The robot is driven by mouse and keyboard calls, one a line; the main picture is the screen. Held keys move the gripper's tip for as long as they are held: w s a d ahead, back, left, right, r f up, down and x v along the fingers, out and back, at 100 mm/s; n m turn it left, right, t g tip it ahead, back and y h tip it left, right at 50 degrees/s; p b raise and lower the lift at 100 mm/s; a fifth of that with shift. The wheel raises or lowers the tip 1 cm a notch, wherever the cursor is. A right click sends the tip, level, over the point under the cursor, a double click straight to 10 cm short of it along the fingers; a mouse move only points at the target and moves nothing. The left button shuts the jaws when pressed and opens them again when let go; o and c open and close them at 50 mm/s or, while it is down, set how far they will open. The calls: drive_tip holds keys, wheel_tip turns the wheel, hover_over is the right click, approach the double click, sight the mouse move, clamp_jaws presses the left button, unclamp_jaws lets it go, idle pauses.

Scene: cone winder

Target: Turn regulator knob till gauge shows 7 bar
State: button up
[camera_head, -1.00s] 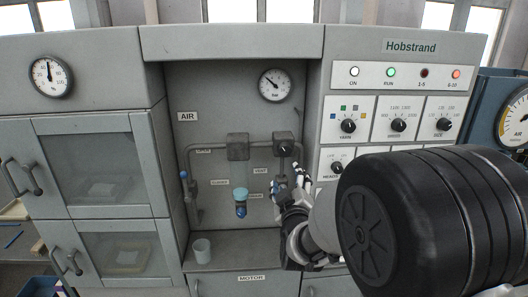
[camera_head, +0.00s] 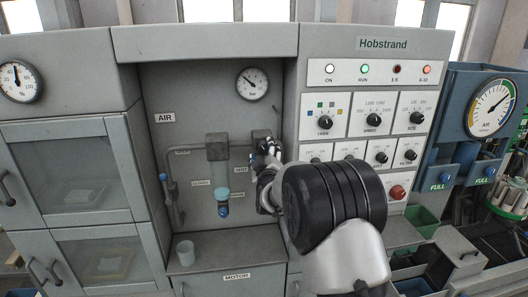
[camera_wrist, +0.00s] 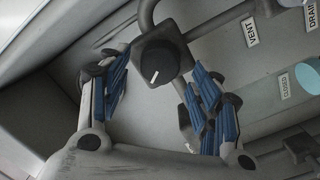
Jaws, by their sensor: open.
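My gripper (camera_wrist: 158,84) is open, with blue-padded fingers on the left and right of the knob; I see no clear contact. In the head view my gripper (camera_head: 268,153) is at the regulator and mostly hides the knob. The round white gauge (camera_head: 252,84) sits above it, its dark needle pointing to the upper left. The gauge numbers are too small to read.
A control panel (camera_head: 365,75) with knobs and lamps is on the right. A cup (camera_head: 185,252) stands on the ledge below. A larger AIR gauge (camera_head: 491,107) is at far right.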

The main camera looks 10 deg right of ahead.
drive_tip(key=shift+w+d, duration=0.1)
drive_tip(key=shift+w, duration=0.9)
drive_tip(key=shift+c, duration=0.4)
drive_tip(key=c, duration=1)
